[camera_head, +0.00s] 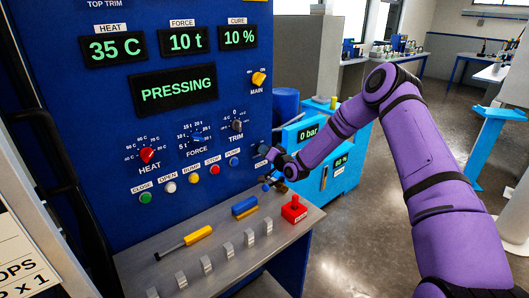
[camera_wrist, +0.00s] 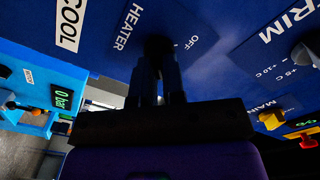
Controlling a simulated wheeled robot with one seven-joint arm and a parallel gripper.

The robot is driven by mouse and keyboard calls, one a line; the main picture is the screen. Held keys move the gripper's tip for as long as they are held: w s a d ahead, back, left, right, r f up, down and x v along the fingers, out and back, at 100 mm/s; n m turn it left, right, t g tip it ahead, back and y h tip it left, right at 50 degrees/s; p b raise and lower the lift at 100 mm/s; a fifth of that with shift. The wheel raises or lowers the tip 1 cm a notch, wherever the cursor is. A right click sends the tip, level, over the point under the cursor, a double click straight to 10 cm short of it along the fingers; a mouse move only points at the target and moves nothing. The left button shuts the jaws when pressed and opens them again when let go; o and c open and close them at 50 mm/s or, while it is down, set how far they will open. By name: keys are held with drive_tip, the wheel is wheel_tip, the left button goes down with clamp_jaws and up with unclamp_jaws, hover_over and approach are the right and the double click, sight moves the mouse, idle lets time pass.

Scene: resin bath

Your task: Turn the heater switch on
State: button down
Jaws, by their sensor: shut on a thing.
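The heater switch (camera_wrist: 157,45) is a dark knob on the blue panel, beside the labels HEATER and OFF in the wrist view. My gripper (camera_wrist: 158,68) reaches up to it, its two dark fingers shut on the knob. The fingers and the dark lighting hide which way the knob points. In the camera_head view my gripper (camera_head: 268,182) is at the right edge of the blue press panel (camera_head: 80,100), and it hides the switch there.
A display (camera_head: 176,87) reads PRESSING. The red heat knob (camera_head: 147,154) and several push buttons sit left of my gripper. A red block (camera_head: 294,208) stands on the grey shelf (camera_head: 215,282) below. A light-blue cabinet (camera_head: 344,165) stands close on the right.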

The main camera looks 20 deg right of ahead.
drive_tip(key=shift+f, duration=0.1)
drive_tip(key=c, duration=1.2)
unclamp_jaws()
drive_tip(key=v, duration=1.1)
